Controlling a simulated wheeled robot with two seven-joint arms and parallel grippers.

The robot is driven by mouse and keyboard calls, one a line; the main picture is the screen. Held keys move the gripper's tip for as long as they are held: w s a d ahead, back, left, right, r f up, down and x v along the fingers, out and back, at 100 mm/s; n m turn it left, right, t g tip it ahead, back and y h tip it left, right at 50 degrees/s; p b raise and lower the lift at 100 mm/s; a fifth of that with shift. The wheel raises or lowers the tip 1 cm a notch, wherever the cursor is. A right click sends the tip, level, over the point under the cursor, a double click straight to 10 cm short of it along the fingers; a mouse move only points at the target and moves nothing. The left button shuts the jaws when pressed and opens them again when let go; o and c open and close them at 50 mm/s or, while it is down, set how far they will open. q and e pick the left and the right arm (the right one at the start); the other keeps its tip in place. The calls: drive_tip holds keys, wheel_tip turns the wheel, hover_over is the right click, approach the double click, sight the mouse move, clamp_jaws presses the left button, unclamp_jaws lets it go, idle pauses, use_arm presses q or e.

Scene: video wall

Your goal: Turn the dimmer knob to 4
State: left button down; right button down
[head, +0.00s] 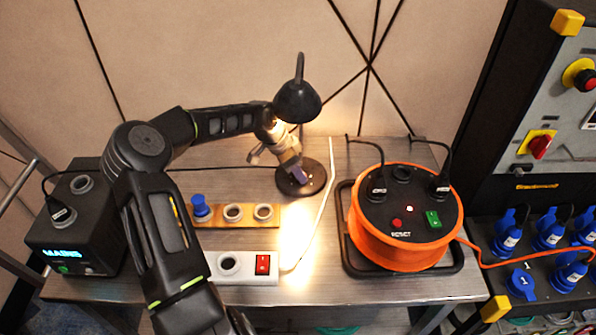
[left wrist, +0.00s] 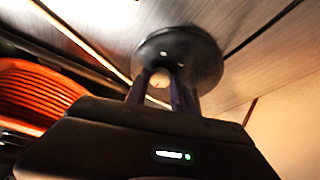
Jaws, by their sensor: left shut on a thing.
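A black desk lamp (head: 298,101) stands at the back of the table, lit, with a round dark base (head: 314,184). The base also shows in the left wrist view (left wrist: 205,62). My left gripper (head: 293,172) reaches down to this base from above. In the left wrist view its fingers (left wrist: 162,88) are shut on a small pale knob (left wrist: 159,78) at the base. The knob is hidden by the gripper in the head view, and I cannot read its scale or pointer. My right gripper is not in view.
An orange cable reel (head: 375,245) stands right of the lamp. A white power strip (head: 208,265) with a red switch and a wooden socket strip (head: 185,216) lie in front. A black box (head: 75,245) is at left. A white cable runs beside the lamp base.

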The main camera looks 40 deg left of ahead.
use_arm(q)
drive_tip(key=shift+m, duration=0.7)
drive_tip(key=shift+w+a+m+g+h, duration=0.1)
drive_tip(key=shift+m+g+h, duration=0.3)
drive_tip(key=shift+m, duration=0.3)
drive_tip(key=shift+w+a+m+g+h+b, duration=0.1)
drive_tip(key=shift+m+g+h+b, duration=0.2)
drive_tip(key=shift+m, duration=0.85)
drive_tip(key=shift+w+a+m+g+h+b, duration=0.15)
drive_tip(key=shift+m+g+b, duration=0.25)
drive_tip(key=shift+m, duration=0.75)
drive_tip(key=shift+s+d, duration=0.1)
drive_tip(key=c, duration=1.1)
unclamp_jaws()
drive_tip(key=shift+o, duration=0.2)
